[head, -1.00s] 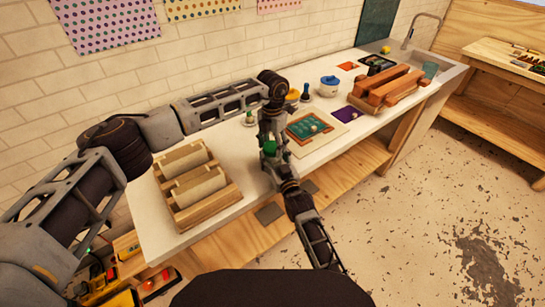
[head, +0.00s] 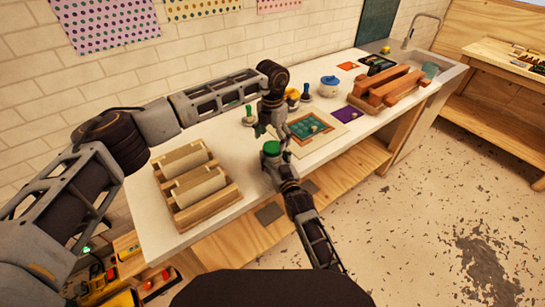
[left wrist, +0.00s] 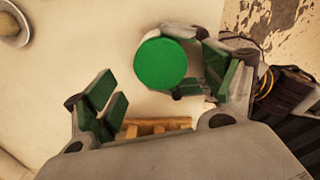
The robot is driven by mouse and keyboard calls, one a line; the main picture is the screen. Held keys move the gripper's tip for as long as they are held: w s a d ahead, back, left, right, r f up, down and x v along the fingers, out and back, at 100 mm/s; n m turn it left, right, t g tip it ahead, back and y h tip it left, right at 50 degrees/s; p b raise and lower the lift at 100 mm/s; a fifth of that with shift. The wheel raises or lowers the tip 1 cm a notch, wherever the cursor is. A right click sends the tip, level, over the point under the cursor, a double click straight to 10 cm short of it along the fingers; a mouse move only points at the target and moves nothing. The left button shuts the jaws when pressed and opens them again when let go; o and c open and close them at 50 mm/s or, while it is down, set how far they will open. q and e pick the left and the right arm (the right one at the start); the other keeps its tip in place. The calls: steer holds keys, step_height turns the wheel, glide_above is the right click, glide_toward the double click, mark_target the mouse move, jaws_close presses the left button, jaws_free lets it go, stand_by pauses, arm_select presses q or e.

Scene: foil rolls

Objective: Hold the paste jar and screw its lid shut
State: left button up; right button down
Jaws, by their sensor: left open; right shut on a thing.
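The paste jar's round green lid (head: 271,147) shows at the worktop's front edge, and from above in the left wrist view (left wrist: 160,62). The lid sits over my right gripper (head: 273,160), which is shut on the paste jar; the jar's body is mostly hidden by the fingers. My left gripper (head: 268,131) is open just behind and above the lid. In the left wrist view its green-padded fingers (left wrist: 160,95) stand apart, with the lid beyond them and toward the right finger. I cannot tell whether the lid is fully seated.
A wooden rack with foil rolls (head: 193,183) stands at left on the white worktop (head: 235,150). A framed green board (head: 308,126), a blue-lidded pot (head: 329,86) and brown blocks (head: 390,88) lie right. A small green-topped item (head: 249,116) stands behind my left gripper.

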arm_select(q)
step_height(320, 180, up, 9)
stand_by(0.5)
steer(key=shift+r, duration=0.1)
arm_select(e)
steer(key=shift+c, duration=1.5)
jaws_free()
steer(key=shift+s, duration=0.1)
steer(key=v, duration=1.1)
steer(key=shift+s+d, duration=0.15)
steer(key=shift+s, duration=0.25)
